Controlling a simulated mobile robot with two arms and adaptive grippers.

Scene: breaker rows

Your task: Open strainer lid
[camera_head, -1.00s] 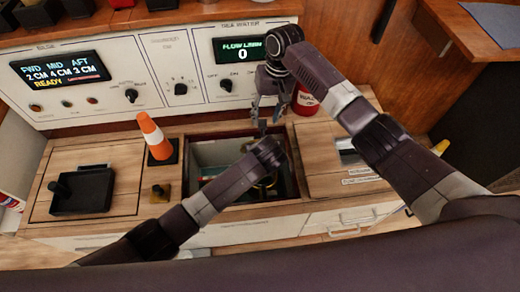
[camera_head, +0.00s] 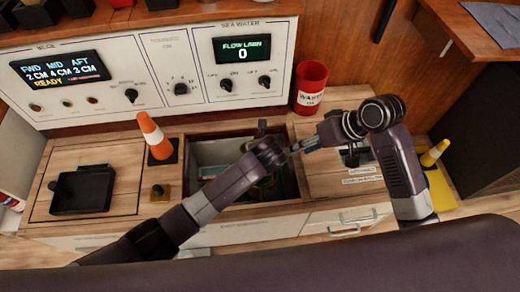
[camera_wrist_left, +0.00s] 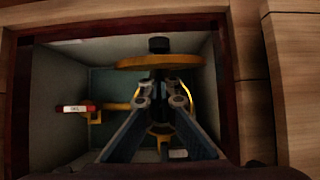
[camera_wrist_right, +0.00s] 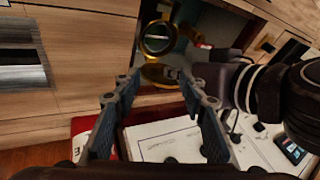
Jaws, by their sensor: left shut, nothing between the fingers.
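The strainer sits in an open floor hatch (camera_head: 230,151). In the left wrist view, a brass disc (camera_wrist_left: 160,62) with a black knob stands nearly edge-on, apparently the lid, above a brass ring partly hidden by my fingers. My left gripper (camera_wrist_left: 160,97) is shut and empty in front of the ring, below the disc. In the right wrist view, a round brass rim (camera_wrist_right: 158,38) with a dark centre shows beyond my right gripper (camera_wrist_right: 152,74). That gripper is open and empty; in the head view it points left at the hatch's right edge, close to my left wrist.
A red-handled part (camera_wrist_left: 76,108) sits at the left inside the hatch. An orange cone (camera_head: 155,137) stands left of the hatch, and a red waste bin (camera_head: 311,88) behind it at the right. The control panel (camera_head: 160,75) rises along the back.

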